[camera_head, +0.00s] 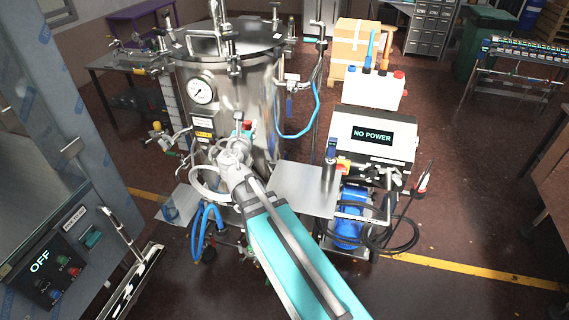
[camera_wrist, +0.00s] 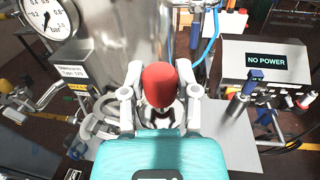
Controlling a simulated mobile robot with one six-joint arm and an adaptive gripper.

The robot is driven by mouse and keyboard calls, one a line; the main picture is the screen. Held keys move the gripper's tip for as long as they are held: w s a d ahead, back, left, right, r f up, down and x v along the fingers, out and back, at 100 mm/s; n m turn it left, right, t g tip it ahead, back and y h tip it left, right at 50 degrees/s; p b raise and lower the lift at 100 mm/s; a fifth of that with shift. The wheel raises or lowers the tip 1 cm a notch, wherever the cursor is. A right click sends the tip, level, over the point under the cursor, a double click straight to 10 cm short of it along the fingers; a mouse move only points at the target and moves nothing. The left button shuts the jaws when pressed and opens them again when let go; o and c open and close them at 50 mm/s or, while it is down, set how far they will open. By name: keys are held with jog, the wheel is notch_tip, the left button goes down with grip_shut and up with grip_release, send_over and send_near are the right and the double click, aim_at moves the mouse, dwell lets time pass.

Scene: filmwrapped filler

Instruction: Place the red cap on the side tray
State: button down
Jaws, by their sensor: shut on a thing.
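The red cap (camera_wrist: 159,84) is held between the two fingers of my gripper (camera_wrist: 160,100) in the wrist view. My gripper is shut on it, in front of the steel tank. In the head view only a small part of the red cap (camera_head: 247,125) shows beyond my gripper (camera_head: 241,135). The flat grey side tray (camera_head: 300,187) is to the right of my gripper in the head view. In the wrist view the side tray (camera_wrist: 236,135) is at the lower right, partly hidden by my arm.
The large steel tank (camera_head: 232,80) with a gauge stands directly ahead. A dark cylinder with a blue top (camera_head: 330,165) stands at the tray's right side. The "NO POWER" box (camera_head: 372,136) is beyond it. Blue hoses (camera_head: 205,225) hang left of my arm.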

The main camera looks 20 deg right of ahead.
notch_tip(320, 180, down, 9)
jog(key=b, duration=0.8)
jog(key=shift+a, duration=0.1)
